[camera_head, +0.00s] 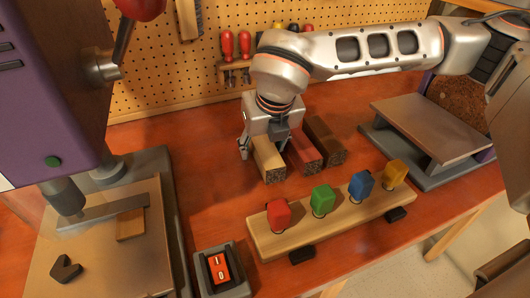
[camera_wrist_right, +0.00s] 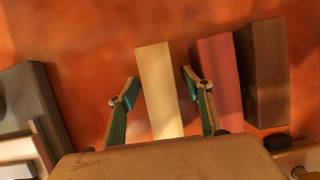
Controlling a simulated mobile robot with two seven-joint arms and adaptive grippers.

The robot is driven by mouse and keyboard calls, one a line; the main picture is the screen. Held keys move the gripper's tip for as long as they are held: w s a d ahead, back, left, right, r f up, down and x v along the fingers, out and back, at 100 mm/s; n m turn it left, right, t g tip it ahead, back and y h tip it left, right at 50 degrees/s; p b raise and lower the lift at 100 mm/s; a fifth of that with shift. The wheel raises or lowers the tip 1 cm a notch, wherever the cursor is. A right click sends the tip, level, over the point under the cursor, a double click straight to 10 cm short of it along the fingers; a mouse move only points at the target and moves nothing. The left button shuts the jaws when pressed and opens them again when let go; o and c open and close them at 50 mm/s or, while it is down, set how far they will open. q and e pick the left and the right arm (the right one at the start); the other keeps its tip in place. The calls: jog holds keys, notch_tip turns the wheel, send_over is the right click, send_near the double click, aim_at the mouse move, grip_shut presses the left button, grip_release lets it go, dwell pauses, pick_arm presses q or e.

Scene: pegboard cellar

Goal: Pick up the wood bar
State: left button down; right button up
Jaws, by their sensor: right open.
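Three bars lie side by side on the orange-red bench. The pale wood bar (camera_head: 269,163) is leftmost, a reddish bar (camera_head: 303,153) is in the middle, and a dark brown bar (camera_head: 325,141) is on the right. My right gripper (camera_head: 266,146) points down at the pale bar and hides its far part in the head view. In the right wrist view, the open fingers (camera_wrist_right: 159,84) are on either side of the pale bar (camera_wrist_right: 158,95), with the right finger near the gap to the reddish bar (camera_wrist_right: 220,75). My left gripper is not in view.
A wooden block with coloured knobs (camera_head: 335,224) stands in front of the bars. A red switch box (camera_head: 220,268) and a drill press (camera_head: 50,100) are at left. A raised metal plate (camera_head: 428,128) is at right. A pegboard (camera_head: 150,55) stands behind.

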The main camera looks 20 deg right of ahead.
jog(key=c, duration=1.3)
jog(key=shift+r, duration=0.15)
